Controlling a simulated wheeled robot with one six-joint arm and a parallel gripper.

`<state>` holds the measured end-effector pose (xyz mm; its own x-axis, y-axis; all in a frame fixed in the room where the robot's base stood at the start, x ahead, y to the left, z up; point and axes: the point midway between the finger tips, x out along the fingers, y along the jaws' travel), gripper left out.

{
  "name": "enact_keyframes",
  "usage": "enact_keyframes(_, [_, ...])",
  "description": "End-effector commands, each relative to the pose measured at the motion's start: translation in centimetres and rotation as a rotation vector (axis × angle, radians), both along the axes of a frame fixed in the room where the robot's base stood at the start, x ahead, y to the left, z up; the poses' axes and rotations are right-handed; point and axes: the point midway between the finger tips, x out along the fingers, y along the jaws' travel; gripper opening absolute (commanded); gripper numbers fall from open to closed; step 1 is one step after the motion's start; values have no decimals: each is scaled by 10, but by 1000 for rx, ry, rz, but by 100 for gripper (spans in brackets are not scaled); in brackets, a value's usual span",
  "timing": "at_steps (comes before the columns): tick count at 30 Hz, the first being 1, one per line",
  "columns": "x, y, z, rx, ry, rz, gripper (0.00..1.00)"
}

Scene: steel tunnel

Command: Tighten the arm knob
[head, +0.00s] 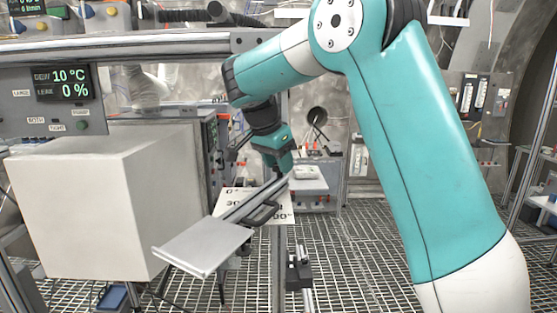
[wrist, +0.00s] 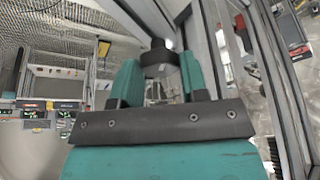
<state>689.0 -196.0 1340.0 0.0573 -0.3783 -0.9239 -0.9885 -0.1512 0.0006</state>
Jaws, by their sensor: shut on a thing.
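The arm knob (wrist: 158,56) is a dark round knob in the wrist view, between the two teal fingers of my gripper (wrist: 160,76). The fingers are shut on its sides. In the head view my gripper (head: 281,165) points down at the upper end of a tilted metal arm (head: 262,197); the knob itself is hidden there or too small to make out. The arm slopes down to the left and carries a flat grey plate (head: 204,246) at its lower end. A white card with angle marks (head: 234,199) shows behind the arm.
A large pale block (head: 85,210) stands at the left, close to the plate. A display panel (head: 58,88) reading 10 °C and 0 % hangs above it from a metal beam (head: 120,46). A small dark clamp (head: 299,270) on a rail stands below. Grated floor (head: 385,260) is open at the right.

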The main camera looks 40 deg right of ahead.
Motion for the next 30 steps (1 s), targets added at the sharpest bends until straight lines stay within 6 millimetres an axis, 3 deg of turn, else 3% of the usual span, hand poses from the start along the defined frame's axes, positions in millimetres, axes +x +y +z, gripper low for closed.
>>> enact_keyframes(17, [1,0,2,-1,-6,-31,17])
enact_keyframes(18, [1,0,2,-1,-6,-31,47])
enact_keyframes(21, [1,0,2,-1,-5,-30,66])
enact_keyframes(30, [1,0,1,-1,-5,-27,66])
